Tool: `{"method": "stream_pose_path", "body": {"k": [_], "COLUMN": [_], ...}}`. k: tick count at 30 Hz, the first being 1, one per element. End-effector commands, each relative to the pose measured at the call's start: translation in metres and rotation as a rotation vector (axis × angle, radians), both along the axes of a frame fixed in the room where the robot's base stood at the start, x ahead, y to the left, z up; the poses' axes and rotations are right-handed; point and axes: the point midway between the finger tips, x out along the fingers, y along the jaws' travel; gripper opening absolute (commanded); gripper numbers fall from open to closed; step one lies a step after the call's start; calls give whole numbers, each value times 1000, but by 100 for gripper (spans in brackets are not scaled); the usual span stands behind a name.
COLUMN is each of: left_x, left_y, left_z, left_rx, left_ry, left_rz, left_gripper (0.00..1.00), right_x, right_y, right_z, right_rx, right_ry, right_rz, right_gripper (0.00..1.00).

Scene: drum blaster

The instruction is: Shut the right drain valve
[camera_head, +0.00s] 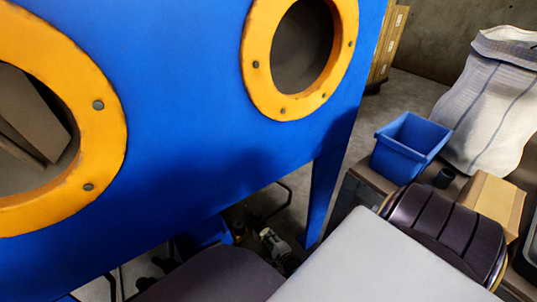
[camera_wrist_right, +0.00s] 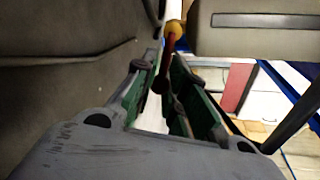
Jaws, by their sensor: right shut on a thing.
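In the right wrist view, my right gripper (camera_wrist_right: 162,75) has its green-padded fingers closed around a slim, dark red valve handle (camera_wrist_right: 169,47). An orange-yellow rounded end (camera_wrist_right: 175,28) shows at the handle's far end, beyond the fingertips. The fingers hide part of the handle, and I cannot tell how far the valve is turned. In the head view, the space under the blue cabinet (camera_head: 190,110) is dark, with small fittings (camera_head: 240,225) partly hidden behind my own body. My left gripper is not in view.
The cabinet has two orange porthole rings (camera_head: 265,72) and a blue leg (camera_head: 322,195). To the right are a blue bin (camera_head: 410,143), a pale sack (camera_head: 490,105) and a cardboard box (camera_head: 490,203). Grey surfaces stand close around the gripper in the wrist view.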

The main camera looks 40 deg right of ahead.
Motion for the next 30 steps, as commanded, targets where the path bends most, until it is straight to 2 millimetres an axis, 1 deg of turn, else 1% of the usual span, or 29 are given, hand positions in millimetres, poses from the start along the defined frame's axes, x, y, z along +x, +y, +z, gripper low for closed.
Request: {"method": "stream_pose_path", "body": {"k": [17, 29, 30], "left_x": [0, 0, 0], "left_y": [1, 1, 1], "left_z": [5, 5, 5], "left_rx": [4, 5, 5], "left_ry": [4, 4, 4], "left_rz": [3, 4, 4], "left_gripper": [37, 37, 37], "right_x": [-1, -1, -1], "right_y": [-2, -2, -2], "right_z": [12, 13, 13], "right_rx": [-249, -272, -272], "right_ry": [29, 31, 31], "right_rz": [-2, -1, -1], "right_gripper": [0, 0, 17]}}
